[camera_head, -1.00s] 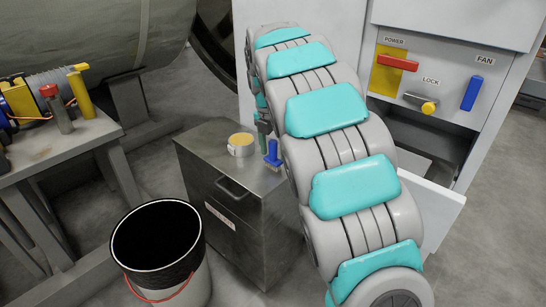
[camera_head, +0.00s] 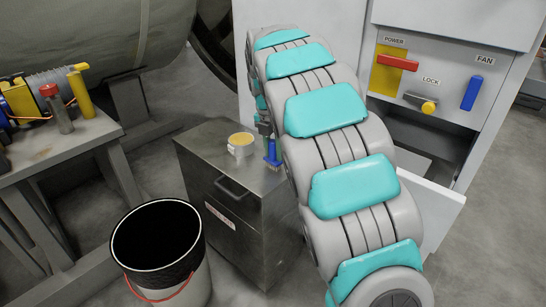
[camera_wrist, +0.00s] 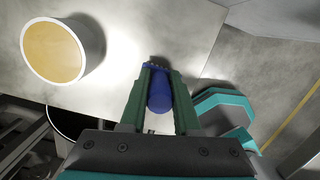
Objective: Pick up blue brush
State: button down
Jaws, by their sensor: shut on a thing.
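The blue brush (camera_head: 272,155) is upright at the top of the metal cabinet, beside my arm. In the wrist view the brush (camera_wrist: 160,92) sits between the two green fingers of my gripper (camera_wrist: 158,98), which are shut on it. In the head view my arm hides most of the gripper. I cannot tell whether the brush's lower end touches the cabinet top.
A round tin with yellow contents (camera_head: 241,144) stands close left of the brush on the metal cabinet (camera_head: 215,150). A black-lined bucket (camera_head: 160,285) stands in front. A workbench (camera_head: 50,150) with tools is at left. A control panel (camera_head: 440,75) is at right.

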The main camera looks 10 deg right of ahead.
jog(key=shift+r, duration=0.1)
dwell(0.3)
jog(key=shift+r, duration=1.75)
jog(key=s+a, duration=0.2)
jog(key=s, duration=0.5)
jog(key=s+a+r, duration=0.1)
jog(key=s+a, duration=0.1)
jog(key=s, duration=0.6)
jog(key=shift+a+r+b, duration=0.15)
jog(key=shift+a+b, duration=0.25)
jog(key=shift+b, duration=0.05)
jog(key=shift+s, duration=0.1)
